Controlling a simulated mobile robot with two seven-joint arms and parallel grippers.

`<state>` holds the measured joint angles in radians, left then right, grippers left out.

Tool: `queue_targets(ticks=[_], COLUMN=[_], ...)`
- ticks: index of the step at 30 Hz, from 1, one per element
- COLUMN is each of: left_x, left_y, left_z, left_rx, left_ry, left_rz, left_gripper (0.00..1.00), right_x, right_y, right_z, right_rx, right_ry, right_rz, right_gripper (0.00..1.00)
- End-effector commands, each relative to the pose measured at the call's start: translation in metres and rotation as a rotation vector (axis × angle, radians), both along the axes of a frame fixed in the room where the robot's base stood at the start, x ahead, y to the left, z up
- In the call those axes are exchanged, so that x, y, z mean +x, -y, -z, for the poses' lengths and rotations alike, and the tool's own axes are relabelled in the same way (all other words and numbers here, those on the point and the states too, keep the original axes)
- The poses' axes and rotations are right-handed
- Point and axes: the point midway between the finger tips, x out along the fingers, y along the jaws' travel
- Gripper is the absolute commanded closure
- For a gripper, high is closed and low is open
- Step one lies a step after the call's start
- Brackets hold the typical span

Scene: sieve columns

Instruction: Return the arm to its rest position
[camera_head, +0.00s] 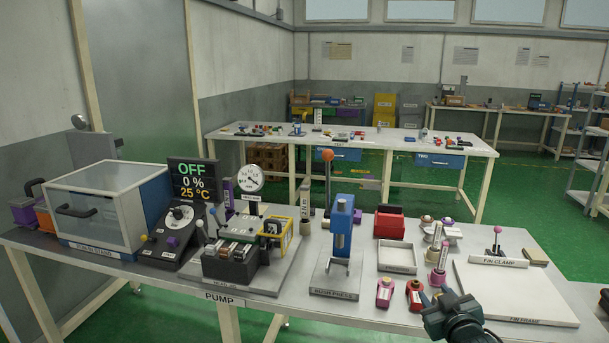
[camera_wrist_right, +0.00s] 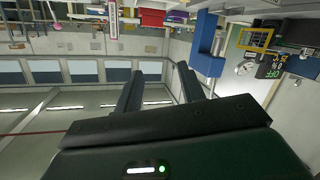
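My right gripper (camera_head: 438,298) is dark green and black and comes in at the lower right of the head view, at the table's front edge. In the right wrist view, its two black fingers (camera_wrist_right: 158,82) stand apart with nothing between them. That view is upside down and shows the wall, windows and ceiling beyond the fingers. My left gripper is not in view.
Near the right gripper are small red bottles (camera_head: 385,291) and a white fin clamp board (camera_head: 520,290). The blue bush press (camera_head: 341,235), the pump (camera_head: 232,258) and a clear-lidded box (camera_head: 110,210) stand further left. A second table (camera_head: 350,138) stands behind.

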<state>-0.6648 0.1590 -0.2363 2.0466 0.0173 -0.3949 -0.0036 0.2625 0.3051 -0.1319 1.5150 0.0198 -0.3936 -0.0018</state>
Motion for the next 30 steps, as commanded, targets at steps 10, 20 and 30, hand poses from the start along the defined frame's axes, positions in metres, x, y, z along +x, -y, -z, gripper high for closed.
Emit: queue_targets(ticks=[10,20,30], left_x=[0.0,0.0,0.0], left_y=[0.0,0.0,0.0], left_z=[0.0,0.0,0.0], left_rx=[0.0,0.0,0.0], left_ry=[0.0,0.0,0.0], left_rz=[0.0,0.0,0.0], left_gripper=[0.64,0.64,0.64], right_x=[-0.189,-0.317,-0.327], right_y=[-0.102,-0.149,-0.152], right_z=[0.132,0.152,0.152], right_rx=[0.136,0.266,0.275], right_ry=[-0.264,-0.42,-0.433], right_rz=[-0.138,-0.168,-0.168], right_gripper=[0.61,0.61,0.61])
